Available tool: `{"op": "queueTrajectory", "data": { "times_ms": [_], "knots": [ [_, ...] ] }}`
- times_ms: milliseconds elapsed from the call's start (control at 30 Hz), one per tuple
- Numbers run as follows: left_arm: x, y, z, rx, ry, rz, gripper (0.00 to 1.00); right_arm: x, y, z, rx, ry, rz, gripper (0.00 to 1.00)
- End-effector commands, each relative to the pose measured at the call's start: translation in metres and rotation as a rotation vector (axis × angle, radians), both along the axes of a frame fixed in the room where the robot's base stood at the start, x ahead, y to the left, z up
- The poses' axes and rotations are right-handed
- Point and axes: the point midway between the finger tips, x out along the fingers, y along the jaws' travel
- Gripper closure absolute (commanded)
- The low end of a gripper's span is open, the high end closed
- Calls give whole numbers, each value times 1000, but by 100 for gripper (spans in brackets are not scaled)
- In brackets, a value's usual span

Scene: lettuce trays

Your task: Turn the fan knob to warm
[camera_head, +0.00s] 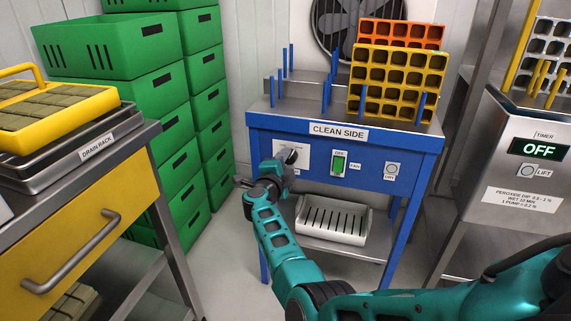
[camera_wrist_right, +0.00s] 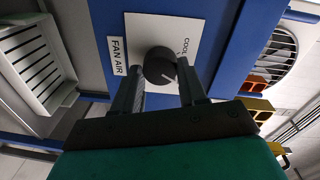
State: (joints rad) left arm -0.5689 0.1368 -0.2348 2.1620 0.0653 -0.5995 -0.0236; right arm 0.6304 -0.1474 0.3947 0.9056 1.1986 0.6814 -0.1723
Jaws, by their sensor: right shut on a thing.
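The fan knob (camera_wrist_right: 159,66) is a round black dial with a white pointer mark, on a white plate (camera_wrist_right: 198,34) labelled FAN AIR. The word COOL shows beside it; I cannot read a WARM label. The knob also shows at the left of the blue CLEAN SIDE table front in the head view (camera_head: 290,155). My right gripper (camera_wrist_right: 160,88) has one finger on each side of the knob and is shut on it. In the head view the right gripper (camera_head: 281,168) partly covers the knob and plate. My left gripper is not in view.
Blue pegs and yellow (camera_head: 397,80) and orange (camera_head: 399,31) trays stand on the table. Green crates (camera_head: 171,120) stack to the left. A white slotted tray (camera_head: 330,222) lies on the shelf below.

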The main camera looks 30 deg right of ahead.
Motion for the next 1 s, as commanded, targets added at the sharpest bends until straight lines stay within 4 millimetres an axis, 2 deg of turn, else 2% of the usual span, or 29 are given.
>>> {"op": "queueTrajectory", "data": {
  "times_ms": [300, 800, 833, 1000],
  "knots": [
    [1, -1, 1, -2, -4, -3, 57, 0, 0, -1, 68, -77, 0, 89],
    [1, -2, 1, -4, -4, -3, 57, 0, 0, -1, 81, -91, 0, 89],
    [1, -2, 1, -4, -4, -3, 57, 0, 0, -1, 81, -91, 0, 56],
    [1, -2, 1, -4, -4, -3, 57, 0, 0, -1, 79, -91, 0, 40]
  ]
}}
